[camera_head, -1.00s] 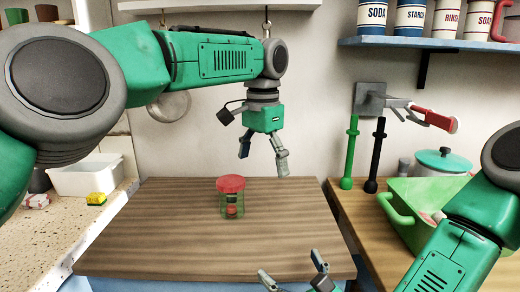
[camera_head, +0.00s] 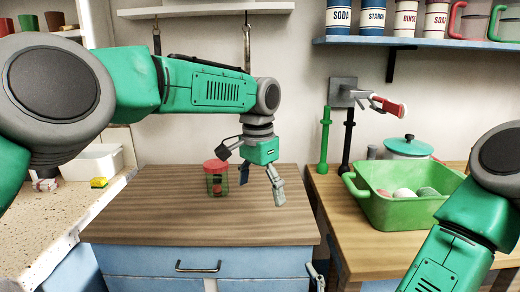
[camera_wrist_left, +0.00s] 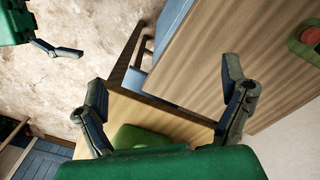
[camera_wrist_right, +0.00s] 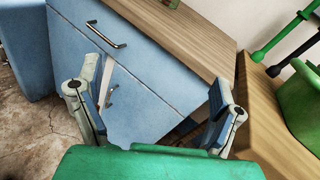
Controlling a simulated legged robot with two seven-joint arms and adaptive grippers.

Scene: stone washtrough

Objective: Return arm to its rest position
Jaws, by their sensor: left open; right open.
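My left arm reaches across the head view from the left. Its gripper (camera_head: 262,186) points down, open and empty, in front of and to the right of a clear jar with a red lid (camera_head: 216,181). The jar stands upright on the wooden worktop (camera_head: 160,220), apart from the fingers. The left wrist view shows the open fingers (camera_wrist_left: 165,85) and part of the jar (camera_wrist_left: 308,40) at the right edge. My right arm is at the right of the head view; only a little of its gripper (camera_head: 315,277) shows low down. The right wrist view shows its fingers (camera_wrist_right: 152,98) apart and empty.
A blue drawer front (camera_head: 210,262) with a metal handle lies below the worktop's front edge. At right, a green basin (camera_head: 400,211) holds several round things. A green post (camera_head: 324,140) and a black post (camera_head: 348,142) stand beside it. A shelf (camera_head: 430,43) hangs above.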

